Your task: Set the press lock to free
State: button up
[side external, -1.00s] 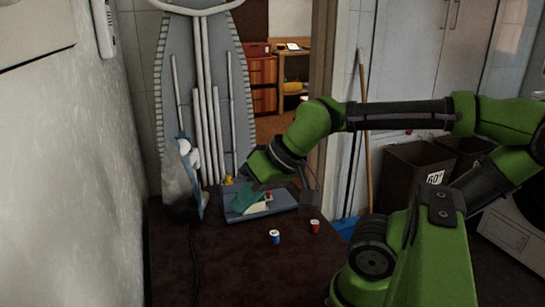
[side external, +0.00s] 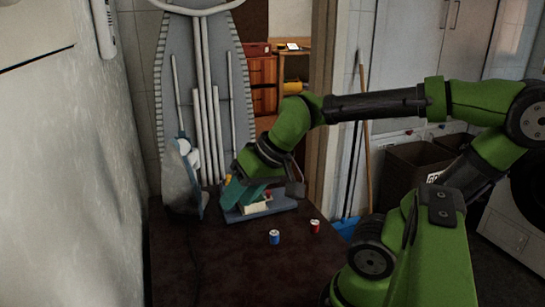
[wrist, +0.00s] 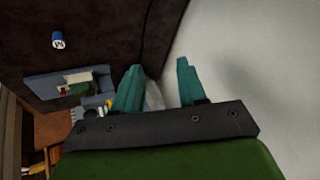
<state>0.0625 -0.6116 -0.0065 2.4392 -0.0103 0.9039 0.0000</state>
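The press device, apparently the press lock, has a grey-blue base (side external: 280,207) with a cream block (side external: 257,208) on it. It stands on the dark tabletop near the ironing board. In the wrist view its base (wrist: 42,86) lies left of my fingers, with the cream block (wrist: 78,78), a small red part (wrist: 63,91) and a dark green part on it. I cannot read the lock's setting. My gripper (side external: 232,196) has teal fingers above the device's left side in the side view. In the wrist view my gripper (wrist: 158,75) is open, with a clear gap and nothing between the fingers.
A blue can (side external: 274,237) and a red can (side external: 315,226) stand in front of the device. The ironing board (side external: 202,90) leans behind it, and a grey-blue item (side external: 181,180) stands to the left. The tabletop's front (side external: 210,265) is clear.

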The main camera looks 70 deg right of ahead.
jog(key=w+d+r+m+g+h, duration=0.1)
jog(key=w+d+r+m+g, duration=0.15)
jog(key=w+d, duration=0.85)
notch_tip(320, 180, up, 3)
jog(key=m+g, duration=0.2)
jog(key=g, duration=0.2)
send_over(228, 175)
notch_tip(228, 175, down, 16)
jog(key=shift+f, duration=0.15)
grip_shut()
